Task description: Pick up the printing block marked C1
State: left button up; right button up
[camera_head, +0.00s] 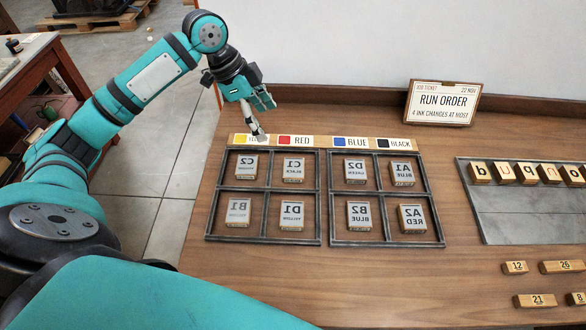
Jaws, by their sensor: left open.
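The printing block marked C1 (293,170) lies in the upper right compartment of the left metal frame (206,237). It is a pale block with mirrored lettering and a smaller word under the mark. My left gripper (264,120) is open and empty, above and to the left of C1 in the picture. Its lower finger overlaps the colour label strip behind the frame, hiding part of the yellow label. Block C2 (245,165) is left of C1, and D1 (292,214) is in the compartment in front. My right gripper is not in view.
Block B1 (238,212) shares the left frame. A second frame (444,240) holds D2, A1, B2 and A2. A run order sign (442,103) stands at the back. A metal tray with letter blocks (500,225) and numbered wooden pieces lie right. Bare wood is free in front.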

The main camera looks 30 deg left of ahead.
pick_arm(q)
jog(key=f, duration=0.1)
send_over(293, 167)
jog(key=a, duration=0.2)
jog(key=f, duration=0.7)
jog(key=f+p, duration=0.1)
jog(key=f, duration=0.3)
jog(key=shift+s+a, duration=0.1)
jog(key=shift+s, duration=0.25)
jog(key=shift+p+x, duration=0.45)
jog(key=shift+x, duration=2.2)
jog(key=shift+s, duration=0.1)
jog(key=c, duration=1)
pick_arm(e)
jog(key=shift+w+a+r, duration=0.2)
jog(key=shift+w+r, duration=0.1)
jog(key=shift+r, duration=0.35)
